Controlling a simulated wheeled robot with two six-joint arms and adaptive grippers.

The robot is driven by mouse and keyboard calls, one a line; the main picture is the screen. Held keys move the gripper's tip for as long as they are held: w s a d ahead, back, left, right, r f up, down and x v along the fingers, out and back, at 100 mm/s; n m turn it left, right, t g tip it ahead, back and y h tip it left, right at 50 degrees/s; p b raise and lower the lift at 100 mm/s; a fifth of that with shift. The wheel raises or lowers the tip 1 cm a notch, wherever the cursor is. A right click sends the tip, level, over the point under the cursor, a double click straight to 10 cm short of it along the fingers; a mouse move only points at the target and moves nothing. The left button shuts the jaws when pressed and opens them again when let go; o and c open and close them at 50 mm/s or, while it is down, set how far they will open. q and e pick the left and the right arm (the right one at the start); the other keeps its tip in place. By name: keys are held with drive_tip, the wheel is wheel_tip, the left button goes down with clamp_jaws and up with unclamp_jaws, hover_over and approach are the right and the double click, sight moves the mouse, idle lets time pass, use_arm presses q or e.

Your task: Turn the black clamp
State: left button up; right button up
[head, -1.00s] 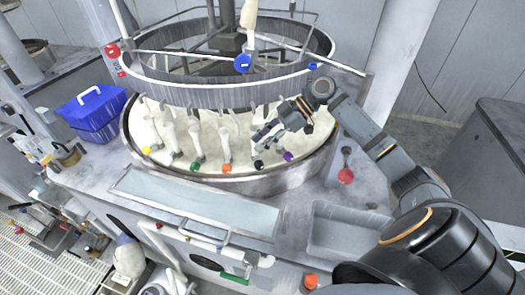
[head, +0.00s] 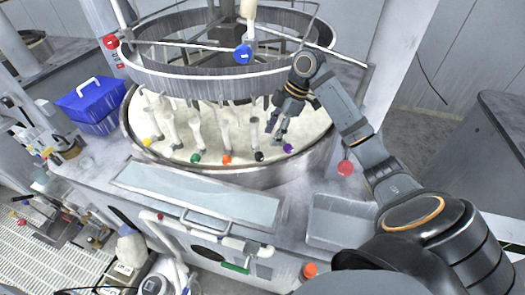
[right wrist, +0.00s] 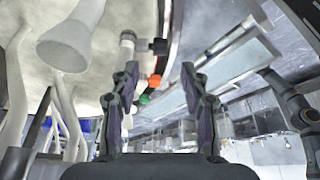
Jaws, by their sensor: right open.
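The black clamp (head: 259,156) is a small black knob at the front rim of the round polishing basin, between the orange and purple knobs. It also shows in the right wrist view (right wrist: 159,46), on the end of a pale post, just beyond and between the spread fingertips. My right gripper (head: 277,128) is open and empty. It points down inside the basin, above and slightly right of the black clamp, apart from it. In the right wrist view, the gap between its fingers (right wrist: 160,75) shows nothing held. My left gripper is not in view.
Orange (head: 227,160), green (head: 195,158), yellow (head: 147,142) and purple (head: 288,148) knobs line the same rim. Pale posts stand close behind them. The raised metal ring (head: 180,84) hangs above the basin. A blue box (head: 92,108) stands at left.

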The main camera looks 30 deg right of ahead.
sight(262, 154)
drive_tip(key=p+x, duration=0.2)
drive_tip(key=x, duration=0.6)
drive_tip(key=shift+a+r+p, duration=0.1)
drive_tip(key=shift+a+p, duration=0.05)
drive_tip(key=shift+p, duration=0.2)
drive_tip(key=shift+f, duration=0.55)
clamp_jaws()
